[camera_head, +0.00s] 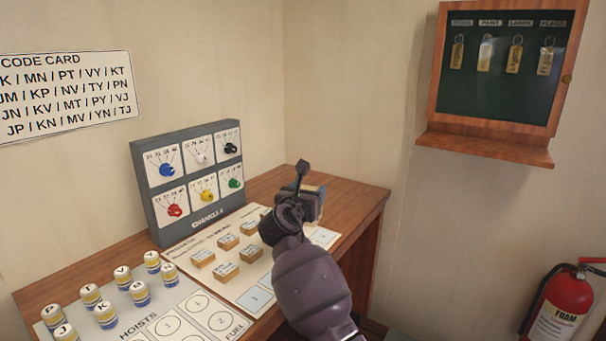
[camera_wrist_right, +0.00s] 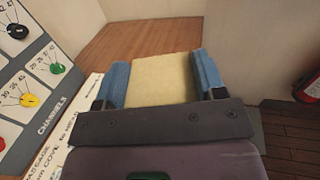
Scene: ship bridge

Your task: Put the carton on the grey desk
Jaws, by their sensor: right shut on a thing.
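My right gripper (camera_head: 312,202) is over the right part of the brown wooden desk (camera_head: 350,197). In the right wrist view its blue finger pads (camera_wrist_right: 162,72) are shut on a plain pale tan block-shaped thing (camera_wrist_right: 160,88), which may be the carton. In the head view the gripper mostly hides this thing. I cannot tell whether it touches the desk top. No grey desk shows in either view. My left gripper is not in view.
A grey channels panel (camera_head: 197,220) stands at the back of the desk. Before it lie several small tan blocks (camera_head: 228,242) on a white sheet and several labelled cans (camera_head: 107,315). A key cabinet (camera_head: 500,75) and a fire extinguisher (camera_head: 562,303) are at right.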

